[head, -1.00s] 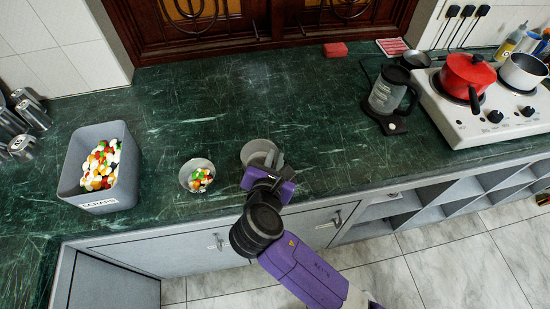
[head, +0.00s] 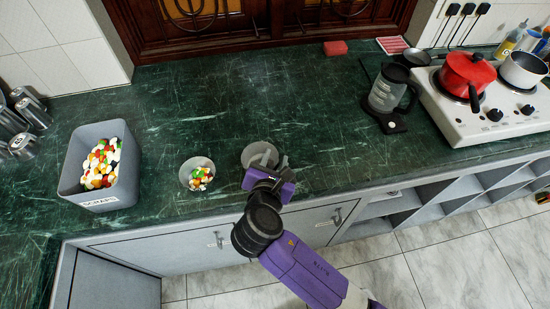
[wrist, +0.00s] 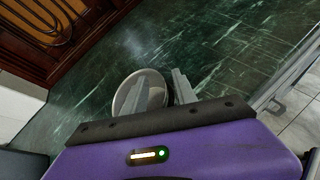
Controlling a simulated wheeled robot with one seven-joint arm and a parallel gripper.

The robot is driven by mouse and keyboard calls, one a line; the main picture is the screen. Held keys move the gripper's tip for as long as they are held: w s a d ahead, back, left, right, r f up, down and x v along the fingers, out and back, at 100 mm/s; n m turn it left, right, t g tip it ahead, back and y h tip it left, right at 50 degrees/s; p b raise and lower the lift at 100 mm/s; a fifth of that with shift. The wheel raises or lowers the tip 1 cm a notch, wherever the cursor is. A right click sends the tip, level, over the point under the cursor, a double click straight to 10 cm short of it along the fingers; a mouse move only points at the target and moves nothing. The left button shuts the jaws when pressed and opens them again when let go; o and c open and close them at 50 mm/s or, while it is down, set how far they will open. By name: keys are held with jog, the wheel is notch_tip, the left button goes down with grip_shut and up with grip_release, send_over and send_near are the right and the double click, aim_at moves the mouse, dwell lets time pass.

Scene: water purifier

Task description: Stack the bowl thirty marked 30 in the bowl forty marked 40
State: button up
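A grey bowl (head: 257,150) stands on the green counter near its front edge. It also shows in the wrist view (wrist: 127,92). A second grey bowl (head: 186,172), holding colourful pieces, stands to its left, apart from it. I cannot read a 30 or 40 on either bowl. My gripper (head: 273,160) is at the right side of the first bowl. In the wrist view its fingers (wrist: 160,88) are apart, the left one inside the bowl and the right one outside, with the bowl's right wall between them. I cannot see the fingers pressing on the wall.
A grey bin labelled SCRAPS (head: 102,203), full of colourful pieces, stands on the left. A coffee maker (head: 388,95) and a white stove (head: 460,118) with a red pot (head: 467,72) are on the right. The counter behind the bowls is clear.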

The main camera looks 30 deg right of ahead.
jog(key=shift+r, duration=0.1)
jog(key=shift+r, duration=0.25)
jog(key=v, duration=1.2)
jog(key=shift+r, duration=0.25)
jog(key=s+d+f+m+y, duration=0.3)
jog(key=s+f+m+y, duration=0.45)
jog(key=s+f, duration=0.3)
jog(key=s+d+r+m+t, duration=0.3)
jog(key=s+r+m+t, duration=0.2)
jog(key=s+r+m, duration=0.8)
jog(key=r+m, duration=0.1)
jog(key=m, duration=0.3)
jog(key=shift+s+d, duration=0.15)
jog(key=shift+d, duration=0.05)
